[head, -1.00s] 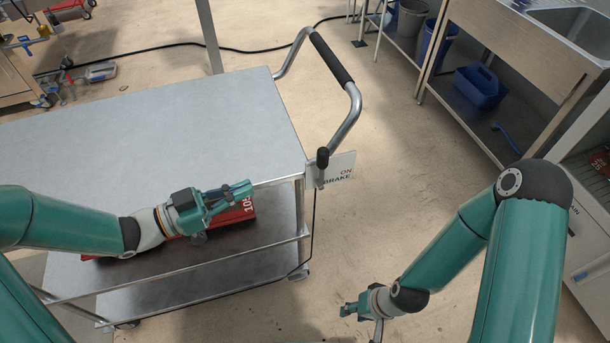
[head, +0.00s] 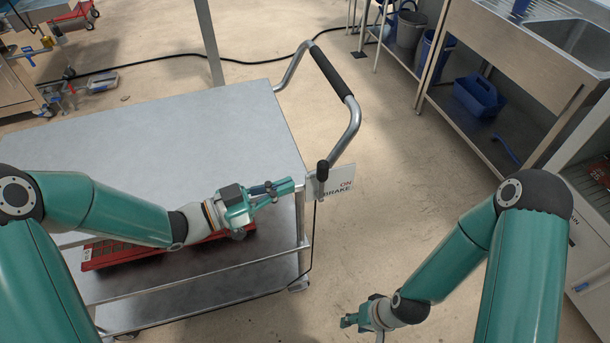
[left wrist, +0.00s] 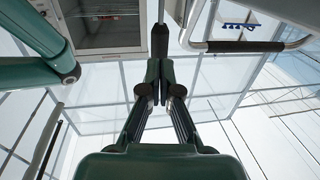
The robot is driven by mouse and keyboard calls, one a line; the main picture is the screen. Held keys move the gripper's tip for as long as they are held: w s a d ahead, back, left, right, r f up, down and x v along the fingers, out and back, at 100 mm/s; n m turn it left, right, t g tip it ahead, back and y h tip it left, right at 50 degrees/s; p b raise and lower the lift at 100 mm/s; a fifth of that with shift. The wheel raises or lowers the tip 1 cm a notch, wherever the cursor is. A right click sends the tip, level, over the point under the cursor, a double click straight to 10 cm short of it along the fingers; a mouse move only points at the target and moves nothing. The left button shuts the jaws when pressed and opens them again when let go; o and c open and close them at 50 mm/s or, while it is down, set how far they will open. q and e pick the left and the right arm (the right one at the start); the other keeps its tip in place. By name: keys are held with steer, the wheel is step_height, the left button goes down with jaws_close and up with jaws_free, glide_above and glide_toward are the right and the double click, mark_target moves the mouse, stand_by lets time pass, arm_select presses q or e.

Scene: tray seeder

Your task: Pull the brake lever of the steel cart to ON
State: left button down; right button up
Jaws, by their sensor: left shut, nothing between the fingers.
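The steel cart (head: 180,130) stands at left centre in the head view. Its brake lever (head: 322,172) has a black grip and stands roughly upright at the corner, at the left edge of a white plate (head: 341,184) reading ON and BRAKE. My left gripper (head: 286,186) is shut and empty, just left of the lever with a small gap. In the left wrist view the shut fingertips (left wrist: 158,70) point at the black lever grip (left wrist: 160,40); I cannot tell there if they touch. My right gripper (head: 350,318) hangs low over the floor, away from the cart; its finger opening is unclear.
A red crate (head: 95,259) lies on the cart's lower shelf, beneath my left arm. The cart's push handle (head: 332,72) rises behind the lever. A sink bench (head: 500,70) with a blue caddy (head: 479,92) stands at right. The floor between is clear.

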mark_target(322, 183)
arm_select(q)
steer(key=shift+p+x, duration=0.35)
steer(key=shift+x, duration=2.2)
steer(key=shift+d, duration=0.1)
